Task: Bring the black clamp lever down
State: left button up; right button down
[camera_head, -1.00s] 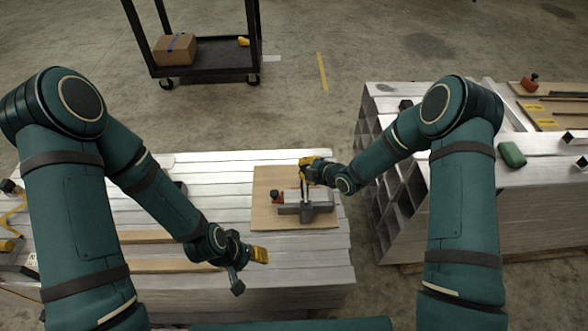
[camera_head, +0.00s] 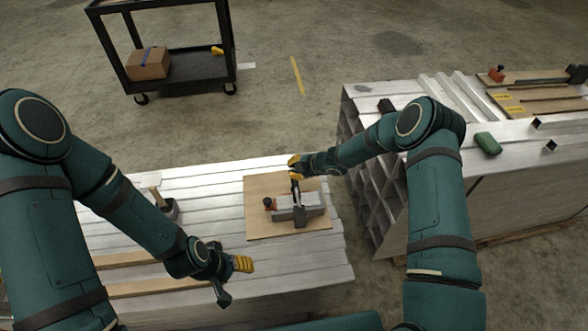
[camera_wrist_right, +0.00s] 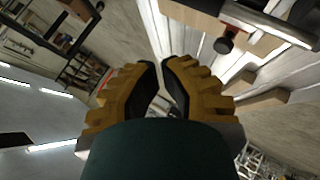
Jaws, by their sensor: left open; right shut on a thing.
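The clamp (camera_head: 312,204), a grey metal bar piece with a dark upright part, lies on a wooden board (camera_head: 262,226) on the near stack. Its black lever (camera_head: 296,187) stands up towards my right gripper (camera_head: 294,167), whose yellow fingers are shut around the lever's upper end above the board's far edge. In the right wrist view the yellow fingers (camera_wrist_right: 163,85) nearly meet; the lever between them is mostly hidden. My left gripper (camera_head: 233,279) is open and empty over the near stack's front.
Pale aluminium lengths (camera_head: 220,190) form the near stack, with wooden strips at its left. A taller stack of square tubes (camera_head: 372,180) stands to the right, with a green object (camera_head: 487,143) on top. A black cart (camera_head: 190,68) with a box stands behind on open floor.

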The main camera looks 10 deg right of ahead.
jog(key=shift+w+f+b, duration=0.55)
jog(key=shift+w+f, duration=0.05)
jog(key=shift+f, duration=0.3)
jog(key=shift+w+f+b, duration=0.55)
jog(key=shift+w+f, duration=0.05)
jog(key=shift+f, duration=0.3)
jog(key=v, duration=1.2)
jog(key=s+a+f+m+g+h, duration=0.1)
jog(key=s+a+f+m+g, duration=0.1)
jog(key=s+m, duration=0.9)
jog(key=s+a+f+m+g+h, duration=0.2)
jog(key=s+a+m, duration=0.3)
jog(key=s+m, duration=0.6)
jog(key=s+g, duration=0.1)
jog(key=s, duration=0.5)
jog(key=shift+s+a+f, duration=0.2)
jog(key=shift+s+f, duration=0.05)
jog(key=shift+s, duration=0.1)
